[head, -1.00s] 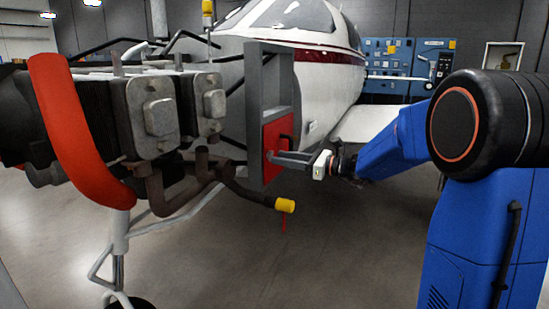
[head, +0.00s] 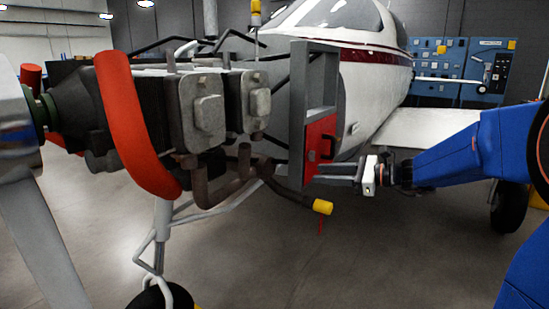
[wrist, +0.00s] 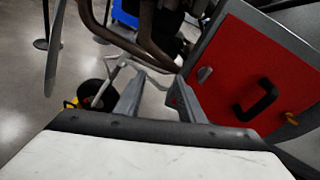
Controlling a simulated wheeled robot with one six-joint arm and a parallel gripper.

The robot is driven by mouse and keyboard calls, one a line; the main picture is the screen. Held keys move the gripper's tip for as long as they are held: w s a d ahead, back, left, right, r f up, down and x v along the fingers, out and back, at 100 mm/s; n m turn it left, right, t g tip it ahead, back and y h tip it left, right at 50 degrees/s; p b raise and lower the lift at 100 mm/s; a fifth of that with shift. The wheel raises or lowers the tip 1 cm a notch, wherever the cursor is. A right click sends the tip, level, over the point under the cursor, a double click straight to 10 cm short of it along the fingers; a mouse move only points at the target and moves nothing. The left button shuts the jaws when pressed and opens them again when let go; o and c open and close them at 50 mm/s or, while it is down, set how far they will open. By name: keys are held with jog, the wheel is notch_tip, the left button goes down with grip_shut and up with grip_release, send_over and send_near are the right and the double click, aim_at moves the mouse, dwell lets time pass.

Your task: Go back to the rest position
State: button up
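My gripper (head: 313,174) reaches in from the right in the head view, its two grey fingers pointing left by the lower part of a red panel (head: 314,142). In the wrist view my gripper (wrist: 158,86) is open, with a clear gap and nothing held between the fingers. The red panel (wrist: 236,66) with its black handle (wrist: 257,101) lies to the right of the fingers there. I cannot tell whether the right finger touches the panel's edge.
A grey upright frame (head: 298,95) holds the panel. A white aircraft (head: 385,75) stands behind. Floor (head: 400,255) is open below.

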jog(key=s+a+f+n+g+h, duration=0.25)
jog(key=s+f+n, duration=0.2)
jog(key=s, duration=0.55)
jog(key=s+a+f+n+g+h, duration=0.1)
jog(key=s+f+n+g+h, duration=0.3)
jog(key=s, duration=0.6)
jog(key=s+d+f+n+t+h, duration=0.1)
jog(key=s+d+f+n+h, duration=0.2)
jog(key=s+d+n, duration=0.3)
jog(key=s+d+f+n+t+h, duration=0.2)
jog(key=s+d+n, duration=0.4)
jog(key=s, duration=0.4)
jog(key=shift+d+f+h, duration=0.5)
jog(key=shift+f+h, duration=0.25)
jog(key=shift+h, duration=0.4)
jog(key=shift+n, duration=0.25)
